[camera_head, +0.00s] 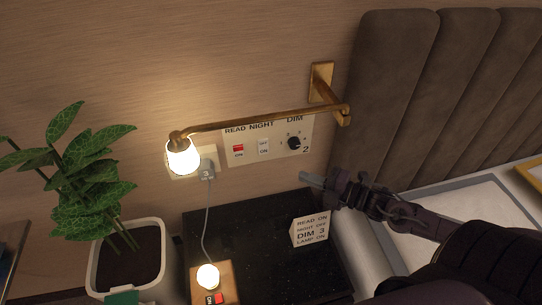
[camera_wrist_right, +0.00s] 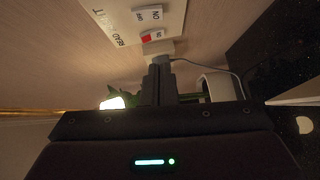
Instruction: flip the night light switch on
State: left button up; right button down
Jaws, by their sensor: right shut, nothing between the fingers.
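The night light switch (camera_head: 263,146) is a small white rocker under the word NIGHT on the cream wall panel (camera_head: 275,158), with OFF marked above ON. Which way it is tipped I cannot tell. It also shows in the right wrist view (camera_wrist_right: 148,13), near the top. My right gripper (camera_head: 304,177) is shut and empty, below and to the right of the panel in the head view, apart from the switch. Its closed fingers show in the wrist view (camera_wrist_right: 158,72), pointing toward the wall. My left gripper is not in view.
The READ rocker (camera_head: 238,149) is red, left of the night switch; the DIM knob (camera_head: 294,143) is right. A lit brass lamp (camera_head: 183,155) reaches across above the panel. A text card (camera_head: 310,230), small lit lamp (camera_head: 208,277) and potted plant (camera_head: 128,270) stand below.

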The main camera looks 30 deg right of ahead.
send_near(263, 153)
jog(key=s+a+x, duration=0.1)
jog(key=x, duration=0.5)
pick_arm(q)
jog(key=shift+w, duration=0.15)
pick_arm(e)
jog(key=shift+w+d+r, duration=0.1)
jog(key=shift+w+d, duration=0.1)
jog(key=shift+w, duration=0.3)
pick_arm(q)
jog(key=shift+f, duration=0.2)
pick_arm(e)
jog(key=b, duration=0.1)
jog(key=f+b, duration=0.1)
jog(key=shift+w+d+b, duration=0.1)
jog(key=shift+w+b, duration=0.15)
jog(key=shift+b, duration=0.1)
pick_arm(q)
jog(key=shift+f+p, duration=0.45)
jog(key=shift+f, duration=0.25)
pick_arm(e)
jog(key=shift+r, duration=0.4)
jog(key=shift+f, duration=0.1)
